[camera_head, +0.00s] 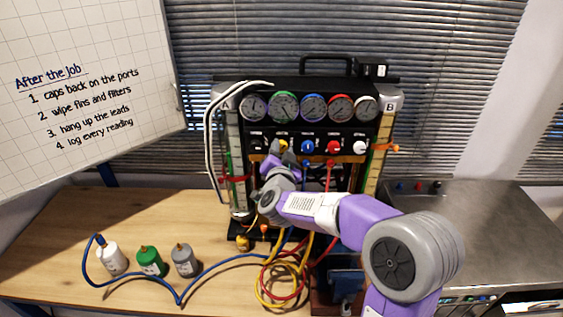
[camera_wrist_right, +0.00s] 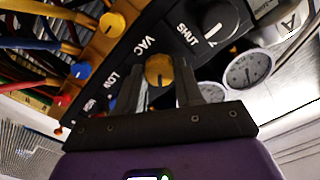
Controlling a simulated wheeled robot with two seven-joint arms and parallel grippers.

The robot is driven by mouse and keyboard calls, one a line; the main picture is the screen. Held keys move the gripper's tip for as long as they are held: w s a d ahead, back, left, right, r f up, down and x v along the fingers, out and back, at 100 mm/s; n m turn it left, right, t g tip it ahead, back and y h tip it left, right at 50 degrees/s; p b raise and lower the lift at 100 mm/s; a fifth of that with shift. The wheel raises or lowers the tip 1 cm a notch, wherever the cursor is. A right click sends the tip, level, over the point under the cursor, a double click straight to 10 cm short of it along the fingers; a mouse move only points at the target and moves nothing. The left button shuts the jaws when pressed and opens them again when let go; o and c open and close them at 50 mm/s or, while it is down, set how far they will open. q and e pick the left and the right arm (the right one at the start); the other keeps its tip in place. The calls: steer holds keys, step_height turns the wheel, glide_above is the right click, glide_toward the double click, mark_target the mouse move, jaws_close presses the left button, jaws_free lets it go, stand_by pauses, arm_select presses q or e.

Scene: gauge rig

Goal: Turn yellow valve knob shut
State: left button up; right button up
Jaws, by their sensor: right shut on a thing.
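The yellow valve knob (camera_wrist_right: 159,70) sits on the black front panel, between the two fingers of my right gripper (camera_wrist_right: 161,78) in the right wrist view. The gripper is shut on it. In the head view my right gripper (camera_head: 279,155) reaches up to the panel's left part and covers most of the knob; a little yellow (camera_head: 284,143) shows there. The word SHUT is printed on the panel near a large black knob (camera_wrist_right: 217,21). I cannot make out where the yellow knob points. My left gripper is not in view.
The panel also has a blue knob (camera_head: 307,146), a red knob (camera_head: 334,147) and a white knob (camera_head: 360,147), under a row of gauges (camera_head: 313,107). Coiled hoses (camera_head: 283,284) lie below. Three bottles (camera_head: 150,261) stand on the wooden bench (camera_head: 60,225) at left.

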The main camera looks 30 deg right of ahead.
steer(key=m+b, duration=0.5)
steer(key=shift+f+m, duration=0.2)
steer(key=shift+m, duration=0.1)
steer(key=shift+r+m+b, duration=0.15)
steer(key=shift+m+b, duration=1.4)
steer(key=shift+m, duration=0.35)
steer(key=o, duration=1)
steer(key=shift+o, duration=0.2)
steer(key=v, duration=0.7)
steer(key=shift+s, duration=0.3)
steer(key=shift+a, duration=0.1)
